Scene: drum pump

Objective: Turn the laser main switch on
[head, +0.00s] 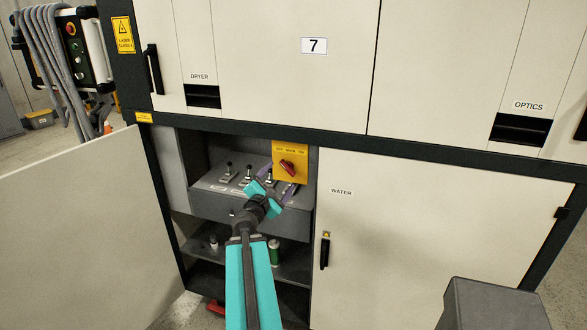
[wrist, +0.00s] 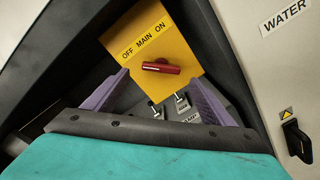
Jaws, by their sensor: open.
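The laser main switch is a red rotary handle (head: 287,167) on a yellow plate (head: 290,149) in the open bay under cabinet 7. In the wrist view, the plate (wrist: 152,42) reads OFF MAIN ON, and the red handle (wrist: 160,67) lies below the lettering. In the head view the handle slants from upper left, the OFF side, to lower right. My gripper (head: 278,182) is open just below and in front of the switch. Its purple fingers (wrist: 158,80) frame the handle from either side in the wrist view, with nothing between them. I cannot tell the exact gap; no contact shows.
Several small toggle levers (head: 228,172) stand on the panel left of my gripper. An open door (head: 85,225) is at left, the closed WATER door (head: 420,235) at right. A shelf (head: 290,262) with small items lies below. A hose-hung control box (head: 80,50) stands at far left.

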